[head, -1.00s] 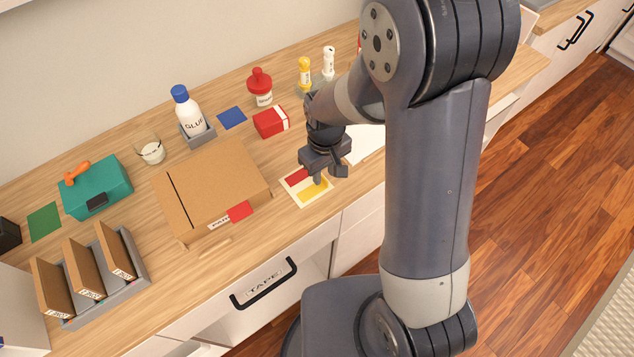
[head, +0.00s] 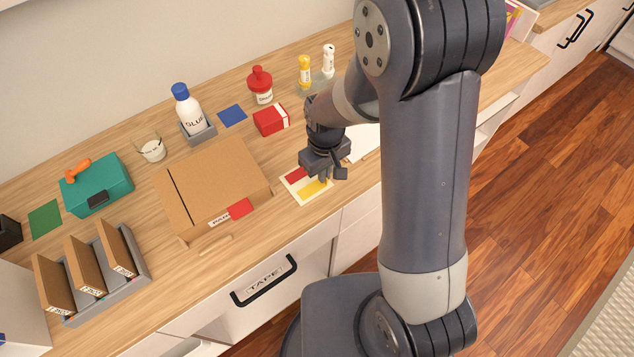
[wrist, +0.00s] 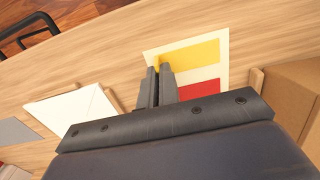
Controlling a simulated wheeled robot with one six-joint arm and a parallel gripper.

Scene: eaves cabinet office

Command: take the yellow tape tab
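The yellow tape tab (head: 314,189) lies flat on a cream card (head: 298,199) near the counter's front edge, beside a red tab (head: 296,175). In the wrist view the yellow tab (wrist: 195,54) lies above the red tab (wrist: 200,90) on the card (wrist: 222,42). My gripper (head: 330,178) points down over the card's right part. In the wrist view its fingertips (wrist: 158,68) are close together at the yellow tab's left end. Whether they pinch its edge cannot be told. The fingers cover a little of the card.
A cardboard box (head: 210,185) with a red tab (head: 240,209) stands left of the card. A red box (head: 271,121) stands behind it, and a white envelope-like piece (wrist: 75,108) lies on the other side. The TAPE drawer handle (head: 265,281) is below the counter edge.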

